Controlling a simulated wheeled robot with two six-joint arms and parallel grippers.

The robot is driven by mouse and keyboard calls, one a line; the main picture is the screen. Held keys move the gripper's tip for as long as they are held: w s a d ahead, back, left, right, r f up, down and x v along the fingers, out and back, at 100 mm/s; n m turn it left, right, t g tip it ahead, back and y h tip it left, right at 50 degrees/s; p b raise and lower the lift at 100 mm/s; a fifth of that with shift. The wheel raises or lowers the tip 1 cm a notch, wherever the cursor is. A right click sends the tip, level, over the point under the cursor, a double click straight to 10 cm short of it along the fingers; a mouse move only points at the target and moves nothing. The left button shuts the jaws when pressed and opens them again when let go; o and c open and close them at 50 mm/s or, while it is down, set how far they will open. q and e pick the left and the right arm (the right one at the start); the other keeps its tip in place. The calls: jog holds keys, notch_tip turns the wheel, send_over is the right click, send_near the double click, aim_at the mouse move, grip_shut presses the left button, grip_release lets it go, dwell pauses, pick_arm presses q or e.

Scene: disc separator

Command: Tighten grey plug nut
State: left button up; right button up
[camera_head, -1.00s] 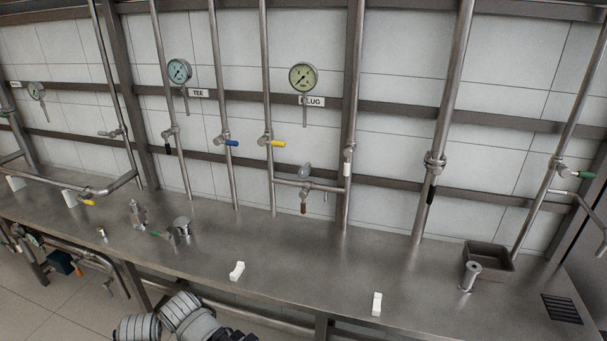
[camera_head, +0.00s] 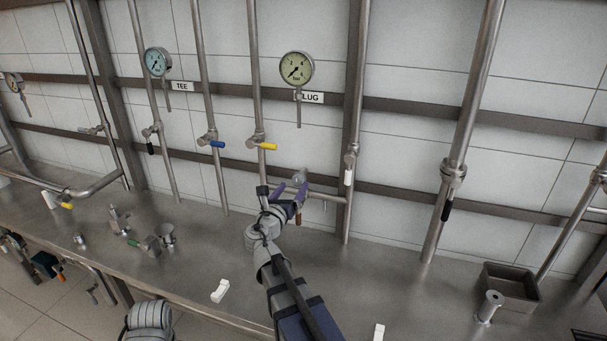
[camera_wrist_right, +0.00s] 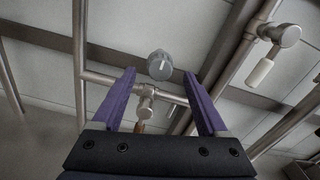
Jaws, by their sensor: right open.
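The grey plug nut (camera_head: 299,177) is a round knob on the short pipe branch below the PLUG label (camera_head: 311,98). It also shows in the right wrist view (camera_wrist_right: 160,65), with a pale mark on its face, above a small valve (camera_wrist_right: 147,92). My right gripper (camera_head: 290,189) is open, with purple fingers pointing toward the nut. In the right wrist view its two fingers (camera_wrist_right: 159,74) stand wide on either side, and the nut appears between and slightly above the tips. I see no contact. My left gripper is not in view.
Vertical pipes flank the branch, one with a yellow-handled valve (camera_head: 262,144), one with a white-handled valve (camera_head: 349,170). A pressure gauge (camera_head: 297,69) is above. The steel bench (camera_head: 390,290) holds a white block (camera_head: 220,290), loose fittings and a dark tray (camera_head: 511,287).

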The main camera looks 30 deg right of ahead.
aim_at(301, 176)
jog(key=shift+x, duration=3.85)
grip_shut()
